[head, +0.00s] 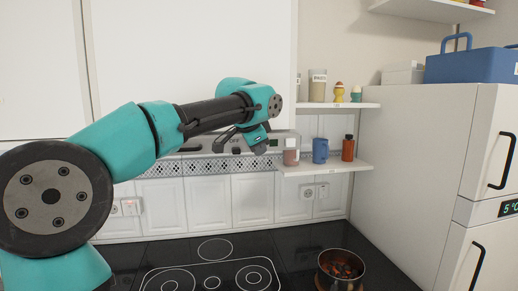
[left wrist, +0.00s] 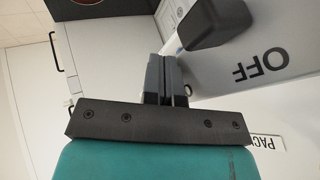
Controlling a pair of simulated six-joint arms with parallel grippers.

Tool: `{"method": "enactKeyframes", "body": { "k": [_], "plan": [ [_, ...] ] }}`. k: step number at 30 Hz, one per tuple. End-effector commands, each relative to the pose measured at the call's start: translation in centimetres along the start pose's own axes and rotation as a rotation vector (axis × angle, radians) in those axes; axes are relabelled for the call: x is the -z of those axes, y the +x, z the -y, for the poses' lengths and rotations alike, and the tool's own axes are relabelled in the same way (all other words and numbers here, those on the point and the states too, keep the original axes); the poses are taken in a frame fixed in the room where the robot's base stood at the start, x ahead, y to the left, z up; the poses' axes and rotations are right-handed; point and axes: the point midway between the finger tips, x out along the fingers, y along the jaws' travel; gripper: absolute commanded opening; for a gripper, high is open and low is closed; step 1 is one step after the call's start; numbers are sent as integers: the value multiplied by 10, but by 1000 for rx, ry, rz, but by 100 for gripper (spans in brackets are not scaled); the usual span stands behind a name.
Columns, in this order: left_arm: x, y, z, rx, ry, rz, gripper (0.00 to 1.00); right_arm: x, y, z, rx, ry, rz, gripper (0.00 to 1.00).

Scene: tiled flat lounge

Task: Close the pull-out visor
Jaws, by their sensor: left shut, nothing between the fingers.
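The visor of the cooker hood (head: 208,143) is a grey panel marked OFF, under the white wall cabinets in the head view. It stands out at the front, above a perforated strip (head: 220,165). My left gripper (head: 228,138) is in front of the panel, near the OFF mark, and hides part of it. In the left wrist view the gripper's fingers (left wrist: 166,80) are shut and empty, beside the grey OFF panel (left wrist: 285,75) and a dark block (left wrist: 215,24). I cannot tell whether they touch it. My right gripper is not in view.
Below is a black hob (head: 215,270) with a pot (head: 341,270) at its right. Shelves at the right hold a blue mug (head: 320,150), a red-brown bottle (head: 348,148) and jars. A white fridge (head: 420,170) stands at the far right.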

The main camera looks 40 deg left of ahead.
Motion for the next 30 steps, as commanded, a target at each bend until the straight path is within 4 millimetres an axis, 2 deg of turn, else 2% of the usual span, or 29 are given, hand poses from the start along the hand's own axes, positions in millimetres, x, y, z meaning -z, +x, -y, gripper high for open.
{"method": "enactKeyframes", "body": {
  "k": [4, 14, 30],
  "plan": [
    [0, 3, 5, 0, -1, 2, 0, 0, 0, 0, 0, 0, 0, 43],
    [0, 20, 38, 1, -1, 1, 0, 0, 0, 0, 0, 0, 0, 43],
    [1, 19, 36, 6, 2, 0, 0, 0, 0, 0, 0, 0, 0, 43]
  ]
}}
